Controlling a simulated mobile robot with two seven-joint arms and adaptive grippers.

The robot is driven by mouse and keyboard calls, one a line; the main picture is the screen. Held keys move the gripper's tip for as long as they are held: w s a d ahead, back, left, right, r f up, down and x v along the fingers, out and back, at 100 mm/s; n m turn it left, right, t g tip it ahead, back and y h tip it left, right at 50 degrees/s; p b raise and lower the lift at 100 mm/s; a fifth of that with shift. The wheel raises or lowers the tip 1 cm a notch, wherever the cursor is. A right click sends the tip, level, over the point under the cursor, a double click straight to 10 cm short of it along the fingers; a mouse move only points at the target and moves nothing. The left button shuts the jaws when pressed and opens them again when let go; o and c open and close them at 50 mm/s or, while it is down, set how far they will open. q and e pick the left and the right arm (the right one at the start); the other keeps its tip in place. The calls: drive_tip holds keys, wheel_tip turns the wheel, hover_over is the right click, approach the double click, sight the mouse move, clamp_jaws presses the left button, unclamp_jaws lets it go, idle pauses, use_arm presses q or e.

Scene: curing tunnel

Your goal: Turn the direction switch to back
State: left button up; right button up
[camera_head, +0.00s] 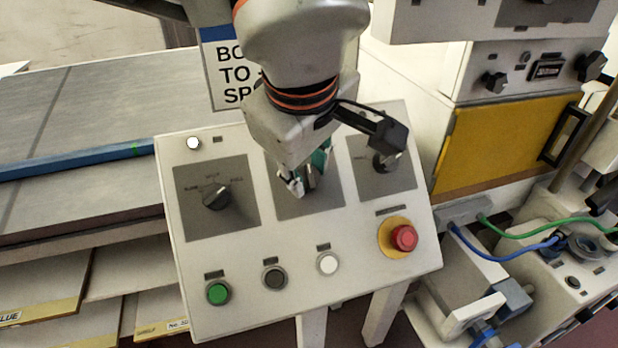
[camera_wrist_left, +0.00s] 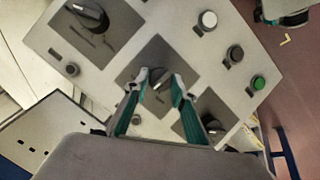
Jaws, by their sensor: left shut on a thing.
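A sloped white control panel (camera_head: 240,279) carries three dark rotary switches on grey plates. My left gripper (camera_head: 308,182) is over the middle plate (camera_head: 287,208) and shut on the middle switch. The left wrist view shows the dark knob of the middle switch (camera_wrist_left: 160,83) between the two fingertips of my left gripper (camera_wrist_left: 160,80). The plate's lettering is too covered and small to read, so its setting names cannot be told. The left switch (camera_head: 216,197) and right switch (camera_head: 383,161) stand free on either side. My right gripper is in neither view.
Below the switches are green (camera_head: 218,292), black (camera_head: 274,277) and white (camera_head: 328,262) buttons. A red emergency button (camera_head: 403,238) sits at the panel's right. A machine with a yellow panel (camera_head: 495,150) stands at right, a conveyor surface (camera_head: 80,105) at left.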

use_arm(q)
drive_tip(key=n+b, duration=0.1)
drive_tip(key=n, duration=0.1)
drive_tip(key=n+t+h+b, duration=0.1)
drive_tip(key=n+b, duration=0.1)
drive_tip(key=shift+a+f+b, duration=0.1)
drive_tip(key=shift+f+b, duration=0.2)
drive_tip(key=shift+f, duration=0.05)
drive_tip(key=shift+s+n+t+h+b, duration=0.15)
drive_tip(key=shift+n+t+h+b, duration=0.3)
drive_tip(key=shift+n+b, duration=0.55)
drive_tip(key=shift+n, duration=0.4)
drive_tip(key=shift+t, duration=0.35)
drive_tip(key=shift+s+a+r+n+b, duration=0.1)
drive_tip(key=shift+r+n+b, duration=0.05)
drive_tip(key=shift+n+b, duration=0.55)
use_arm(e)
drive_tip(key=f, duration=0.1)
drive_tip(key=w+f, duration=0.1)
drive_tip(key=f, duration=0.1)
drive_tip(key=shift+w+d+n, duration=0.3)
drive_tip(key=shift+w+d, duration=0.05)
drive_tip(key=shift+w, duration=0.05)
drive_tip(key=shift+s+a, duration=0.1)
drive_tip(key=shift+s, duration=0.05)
use_arm(q)
drive_tip(key=o, duration=1.1)
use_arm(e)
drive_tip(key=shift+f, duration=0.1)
